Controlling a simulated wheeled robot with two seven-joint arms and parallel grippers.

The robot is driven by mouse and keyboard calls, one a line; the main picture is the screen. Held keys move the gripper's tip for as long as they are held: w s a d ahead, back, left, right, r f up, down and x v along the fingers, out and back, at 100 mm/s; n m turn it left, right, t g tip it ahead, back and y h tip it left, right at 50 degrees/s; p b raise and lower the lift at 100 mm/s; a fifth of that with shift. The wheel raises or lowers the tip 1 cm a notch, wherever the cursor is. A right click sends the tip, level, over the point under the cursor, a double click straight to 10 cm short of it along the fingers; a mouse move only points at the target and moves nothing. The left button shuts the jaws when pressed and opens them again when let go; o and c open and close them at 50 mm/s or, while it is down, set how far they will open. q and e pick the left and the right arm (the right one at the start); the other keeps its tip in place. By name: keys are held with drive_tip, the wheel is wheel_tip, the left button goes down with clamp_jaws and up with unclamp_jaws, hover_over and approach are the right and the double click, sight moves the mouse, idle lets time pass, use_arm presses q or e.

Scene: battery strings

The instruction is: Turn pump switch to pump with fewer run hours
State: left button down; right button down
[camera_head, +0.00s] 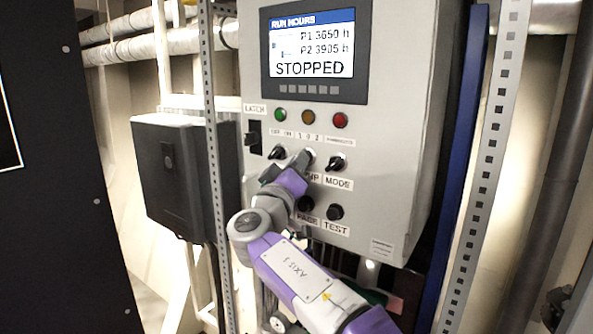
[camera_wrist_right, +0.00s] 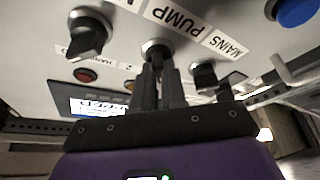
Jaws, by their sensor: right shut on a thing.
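The grey control panel (camera_head: 398,60) has a display (camera_head: 312,48) headed RUN HOURS that reads P1 3650 h, P2 3905 h and STOPPED. The pump switch (camera_wrist_right: 155,46) is a dark knob with a bright collar, beside the PUMP label (camera_wrist_right: 176,18) in the right wrist view. My right gripper (camera_head: 301,163) is at this switch, between the two neighbouring knobs. In the right wrist view its fingers (camera_wrist_right: 159,68) are shut on the knob. The gripper covers most of the knob, so I cannot tell which way it points. My left gripper is out of view.
The MAINS knob (camera_head: 277,152) and the MODE knob (camera_head: 336,163) flank the pump switch closely. Several indicator lamps are above. The TEST button (camera_head: 335,212) is below. A latch switch (camera_head: 253,138) is at the left. Perforated posts (camera_head: 488,170) stand beside the panel.

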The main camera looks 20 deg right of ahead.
drive_tip(key=shift+n+y, duration=0.4)
drive_tip(key=shift+n, duration=0.4)
drive_tip(key=c, duration=1.2)
unclamp_jaws()
drive_tip(key=b+v, duration=0.3)
drive_tip(key=v, duration=0.4)
drive_tip(key=shift+s+a, duration=0.1)
drive_tip(key=shift+s, duration=0.15)
